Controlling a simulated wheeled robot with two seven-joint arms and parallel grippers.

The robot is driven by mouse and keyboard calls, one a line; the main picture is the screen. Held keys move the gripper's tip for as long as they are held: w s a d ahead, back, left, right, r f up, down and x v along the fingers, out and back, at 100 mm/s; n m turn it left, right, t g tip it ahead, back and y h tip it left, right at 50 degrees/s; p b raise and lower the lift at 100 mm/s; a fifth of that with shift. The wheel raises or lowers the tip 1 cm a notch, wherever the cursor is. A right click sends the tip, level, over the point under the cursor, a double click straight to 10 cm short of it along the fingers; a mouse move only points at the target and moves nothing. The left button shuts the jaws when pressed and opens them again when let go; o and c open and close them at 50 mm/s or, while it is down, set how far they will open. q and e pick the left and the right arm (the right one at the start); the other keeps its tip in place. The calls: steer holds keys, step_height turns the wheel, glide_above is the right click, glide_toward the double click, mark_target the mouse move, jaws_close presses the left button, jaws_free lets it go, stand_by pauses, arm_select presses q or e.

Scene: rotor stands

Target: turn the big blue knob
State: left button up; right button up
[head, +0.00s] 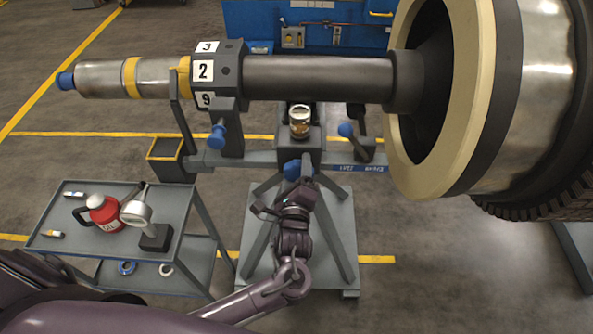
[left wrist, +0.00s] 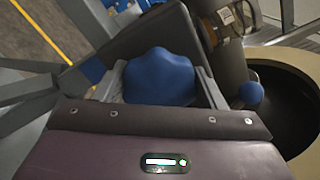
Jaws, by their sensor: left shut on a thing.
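The big blue knob (head: 292,169) is on the front of the grey rotor stand, below the shaft, and is partly hidden by my left gripper in the head view. In the left wrist view the lobed blue knob (left wrist: 158,77) sits between the two fingers of my left gripper (left wrist: 162,84). The fingers are shut on it from both sides. In the head view my left gripper (head: 292,184) reaches up to the knob from below. My right gripper is in neither view.
The dark shaft (head: 315,78) runs overhead to a large rotor (head: 507,95). A grey cart (head: 185,208) at left holds a red can (head: 104,213).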

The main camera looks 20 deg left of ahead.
arm_select(q)
steer(key=shift+n, duration=0.4)
steer(key=n+p, duration=0.1)
steer(key=n, duration=0.1)
steer(key=shift+n, duration=0.4)
steer(key=n, duration=0.3)
steer(key=n+p, duration=0.1)
steer(key=shift+f, duration=0.25)
steer(key=n, duration=0.5)
steer(key=shift+f, duration=0.15)
steer(key=n, duration=0.5)
steer(key=shift+d, duration=0.1)
steer(key=o, duration=1)
